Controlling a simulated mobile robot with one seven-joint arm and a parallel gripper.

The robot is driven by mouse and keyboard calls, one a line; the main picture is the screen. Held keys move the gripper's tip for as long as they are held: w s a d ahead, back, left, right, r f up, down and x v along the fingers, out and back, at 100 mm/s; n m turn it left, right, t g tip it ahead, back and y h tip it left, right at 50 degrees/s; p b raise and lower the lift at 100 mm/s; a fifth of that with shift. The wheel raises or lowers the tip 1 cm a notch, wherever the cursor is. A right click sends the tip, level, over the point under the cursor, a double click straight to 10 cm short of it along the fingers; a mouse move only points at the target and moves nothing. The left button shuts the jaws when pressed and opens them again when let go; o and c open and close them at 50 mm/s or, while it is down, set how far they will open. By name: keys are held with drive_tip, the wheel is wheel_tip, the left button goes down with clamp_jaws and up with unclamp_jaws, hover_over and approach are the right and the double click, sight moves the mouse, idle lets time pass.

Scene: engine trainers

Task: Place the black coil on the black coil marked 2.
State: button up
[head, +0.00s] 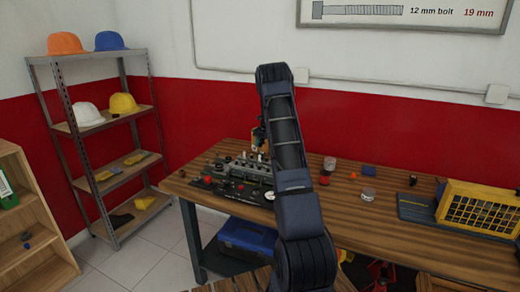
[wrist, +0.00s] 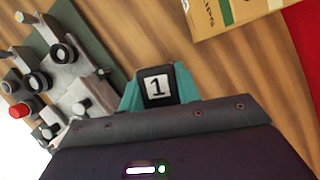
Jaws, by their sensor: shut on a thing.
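My gripper (wrist: 159,92) has teal fingers, shut on a black coil (wrist: 157,73) with a white label reading 1. The coil is held over the wooden bench, to the right of the grey engine trainer (wrist: 80,88) in the wrist view. In the head view the trainer (head: 240,172) stands at the bench's left end, and my arm hides most of my gripper (head: 259,140) and the coil. The trainer carries several dark round fittings and posts. I cannot make out a coil marked 2 in either view.
The wooden bench (head: 400,222) holds a red-and-black can (head: 325,177), a clear round container (head: 368,195) and a yellow grille unit (head: 478,210) on the right. A cardboard box (wrist: 240,15) lies at the top of the wrist view. A shelf rack (head: 70,125) stands left.

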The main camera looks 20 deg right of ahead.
drive_tip(key=shift+f, duration=1.85)
drive_tip(key=shift+f, duration=0.15)
drive_tip(key=o, duration=1)
drive_tip(key=shift+o, duration=0.2)
